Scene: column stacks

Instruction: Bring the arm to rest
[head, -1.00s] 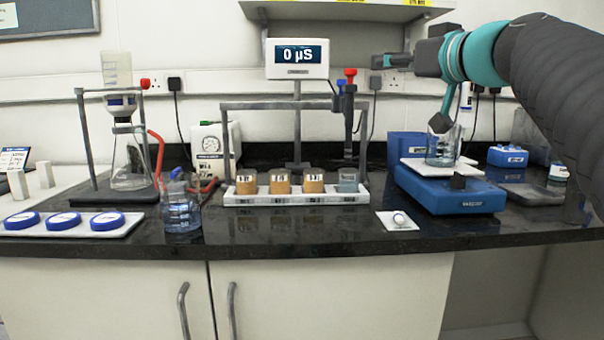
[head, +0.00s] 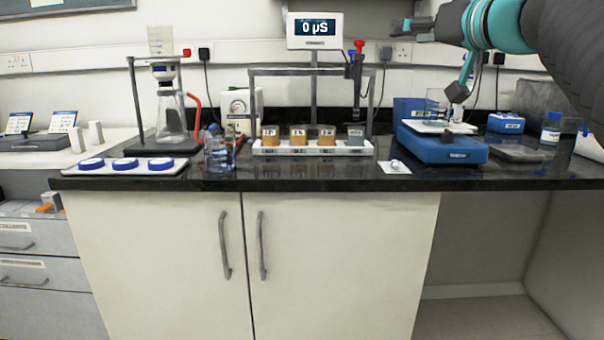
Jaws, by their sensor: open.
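My arm comes in from the upper right, with dark grey links and teal joints. My gripper (head: 428,60) is open and empty, its dark-tipped fingers spread apart, one pointing left and one hanging down. The lower fingertip appears in front of the blue device with a white top plate (head: 445,152). A clear glass beaker (head: 435,108) stands on that plate, partly hidden behind the finger. I see no contact between the finger and the beaker, but the depth between them is hard to judge.
A meter (head: 315,30) reads 0 µS. A capped bottle (head: 551,130) stands at right.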

